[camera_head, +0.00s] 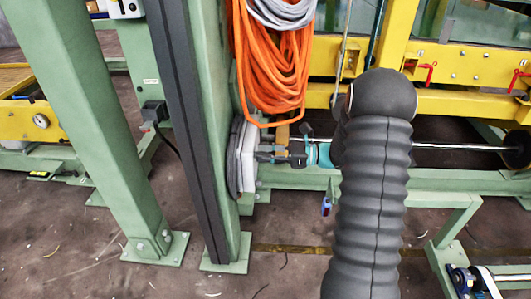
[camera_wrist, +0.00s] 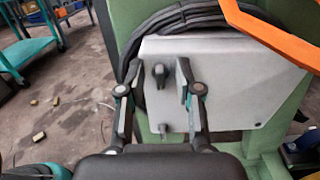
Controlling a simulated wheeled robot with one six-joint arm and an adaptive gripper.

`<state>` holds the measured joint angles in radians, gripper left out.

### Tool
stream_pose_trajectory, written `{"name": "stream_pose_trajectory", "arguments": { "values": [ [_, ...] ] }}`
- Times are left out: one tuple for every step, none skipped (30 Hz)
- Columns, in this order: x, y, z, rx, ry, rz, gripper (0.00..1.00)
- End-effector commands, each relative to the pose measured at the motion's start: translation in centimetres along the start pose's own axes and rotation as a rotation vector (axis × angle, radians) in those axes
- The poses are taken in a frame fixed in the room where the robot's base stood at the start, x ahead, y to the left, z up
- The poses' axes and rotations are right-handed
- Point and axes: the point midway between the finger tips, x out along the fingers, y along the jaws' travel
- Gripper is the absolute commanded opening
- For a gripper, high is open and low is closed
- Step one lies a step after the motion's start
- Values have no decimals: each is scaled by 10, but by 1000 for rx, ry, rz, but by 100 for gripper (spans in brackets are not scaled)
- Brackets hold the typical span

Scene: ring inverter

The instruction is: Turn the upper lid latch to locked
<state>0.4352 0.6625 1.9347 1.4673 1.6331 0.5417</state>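A light grey box lid (camera_wrist: 225,75) fills the middle of the wrist view. The dark upper lid latch (camera_wrist: 160,74) sits near the lid's upper left. It shows between the two fingers of my gripper (camera_wrist: 157,74), which are spread apart with gaps on both sides. I cannot tell how far the fingertips are from the lid, or the latch's exact setting. A smaller lower latch (camera_wrist: 163,131) sits below, between the fingers. In the head view, my gripper (camera_head: 268,152) faces the side of the grey box (camera_head: 243,155); the latches cannot be made out there.
A black cable (camera_wrist: 190,17) loops around the box's top and left. An orange cable (camera_wrist: 270,32) crosses the upper right; its coil (camera_head: 270,70) hangs above my gripper in the head view. A green post (camera_head: 205,120) stands behind the box. A teal cart (camera_wrist: 28,50) stands far left.

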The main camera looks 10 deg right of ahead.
Motion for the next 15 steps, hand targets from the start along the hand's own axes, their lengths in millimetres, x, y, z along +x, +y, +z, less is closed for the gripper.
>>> {"name": "stream_pose_trajectory", "arguments": {
  "values": [
    [0,0,0,0,0,0,34],
    [0,0,0,0,0,0,34],
    [0,0,0,0,0,0,32],
    [0,0,0,0,0,0,24],
    [0,0,0,0,0,0,17],
    [0,0,0,0,0,0,7],
    [0,0,0,0,0,0,0],
    [0,0,0,0,0,0,0],
    [0,0,0,0,0,0,0],
    [0,0,0,-1,0,0,0],
    [0,0,0,-1,0,0,0],
    [0,0,0,-1,0,0,0],
    [0,0,0,-1,0,0,0],
    [0,0,0,-2,0,0,0],
    [0,0,0,-4,0,0,0]
  ]
}}
